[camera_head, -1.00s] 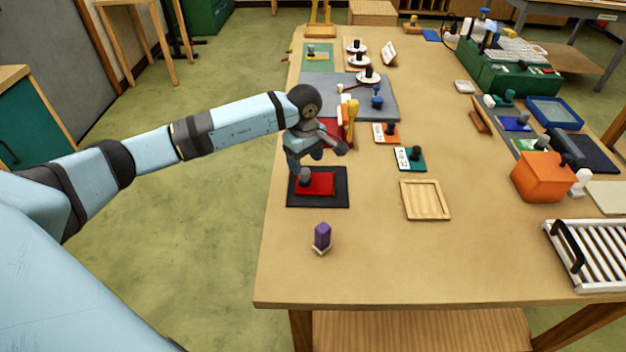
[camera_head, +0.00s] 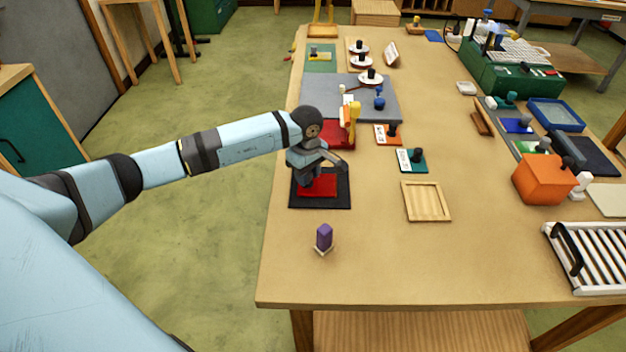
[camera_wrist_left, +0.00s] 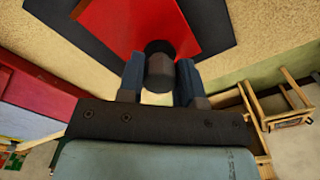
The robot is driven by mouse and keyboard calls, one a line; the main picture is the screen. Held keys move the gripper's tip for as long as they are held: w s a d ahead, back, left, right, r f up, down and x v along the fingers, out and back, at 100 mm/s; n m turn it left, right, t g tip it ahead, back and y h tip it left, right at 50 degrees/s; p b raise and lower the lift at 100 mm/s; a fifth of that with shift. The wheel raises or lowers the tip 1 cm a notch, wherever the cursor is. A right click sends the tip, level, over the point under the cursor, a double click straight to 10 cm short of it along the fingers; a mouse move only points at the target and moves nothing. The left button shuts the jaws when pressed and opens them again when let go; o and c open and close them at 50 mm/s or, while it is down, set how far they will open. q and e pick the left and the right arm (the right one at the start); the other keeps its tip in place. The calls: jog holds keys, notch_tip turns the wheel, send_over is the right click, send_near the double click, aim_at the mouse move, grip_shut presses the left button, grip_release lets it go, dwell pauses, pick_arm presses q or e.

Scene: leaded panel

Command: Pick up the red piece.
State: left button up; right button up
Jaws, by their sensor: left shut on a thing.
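The red piece (camera_head: 320,186) is a flat red plate with a dark knob. It lies on a black mat (camera_head: 335,203) near the left edge of the table. In the left wrist view the red piece (camera_wrist_left: 190,22) shows at the top, with its dark knob (camera_wrist_left: 160,68) between the fingers. My left gripper (camera_wrist_left: 160,75) is shut on this knob. In the head view my left gripper (camera_head: 308,182) is low over the mat and hides the knob and part of the plate. My right gripper is not in view.
A purple piece (camera_head: 323,238) stands in front of the mat. A wooden tray (camera_head: 427,214) lies to the right. The front middle of the table is clear.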

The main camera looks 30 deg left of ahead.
pick_arm(q)
notch_tip(320, 180, up, 20)
jog(key=b, duration=0.2)
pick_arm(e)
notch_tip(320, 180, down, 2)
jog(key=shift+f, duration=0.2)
pick_arm(q)
jog(key=shift+d, duration=0.1)
